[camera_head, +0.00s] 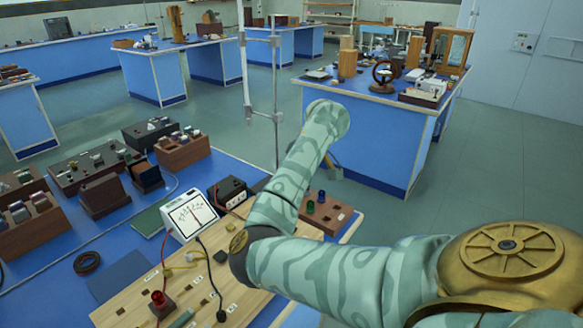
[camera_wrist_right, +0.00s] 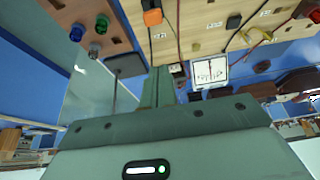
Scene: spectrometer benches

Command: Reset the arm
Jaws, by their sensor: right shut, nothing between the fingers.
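My right arm (camera_head: 330,275), pale green with wavy darker bands, comes in from the lower right in the head view. It bends at a dark elbow over the front bench and rises to a rounded end near the middle. My left gripper is in neither view.
The blue front bench (camera_head: 85,245) holds a white meter (camera_head: 188,215), a wooden board (camera_head: 130,308), wires and brown component boxes. A thin stand rod (camera_head: 276,90) rises behind the forearm. Another blue bench (camera_head: 370,130) with instruments stands beyond. Green floor lies between the benches.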

